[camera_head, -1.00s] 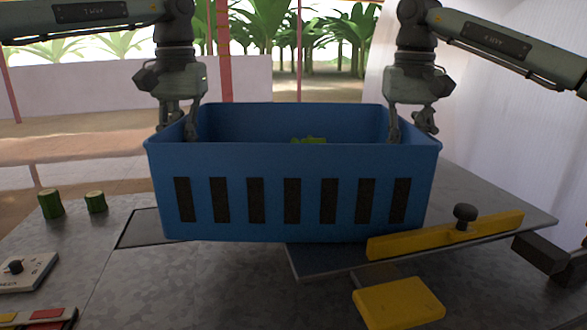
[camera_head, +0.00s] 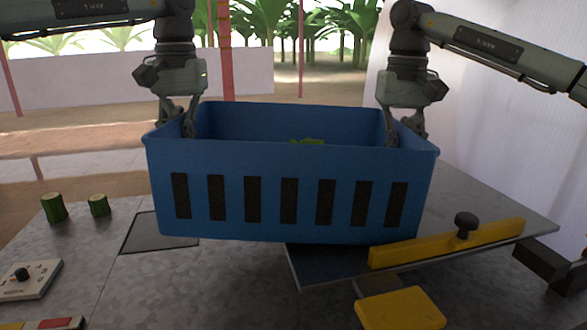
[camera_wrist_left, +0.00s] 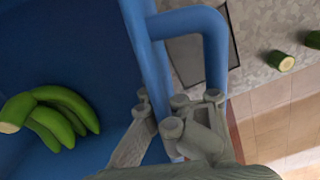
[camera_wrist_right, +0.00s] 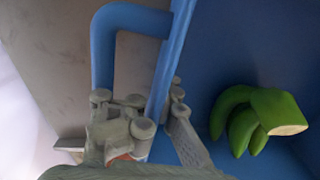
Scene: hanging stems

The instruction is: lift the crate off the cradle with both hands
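The blue crate (camera_head: 290,190), with dark slots in its front, is in the middle of the head view, close to level. Green bananas lie inside, clear in the left wrist view (camera_wrist_left: 60,115) and the right wrist view (camera_wrist_right: 248,120). My left gripper (camera_head: 180,130) is shut on the crate's left side, fingers on both sides of the wall by the loop handle (camera_wrist_left: 215,45). My right gripper (camera_head: 405,137) is shut the same way on the right side, by its handle (camera_wrist_right: 105,40). The crate hides the cradle; I cannot tell the gap beneath it.
A dark plate with a yellow bar (camera_head: 430,246) and black knob is right of the crate. A yellow block (camera_head: 400,308) is at the front. Green cut pieces (camera_head: 54,207) and a white box with a knob (camera_head: 28,279) stand left on the grey table.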

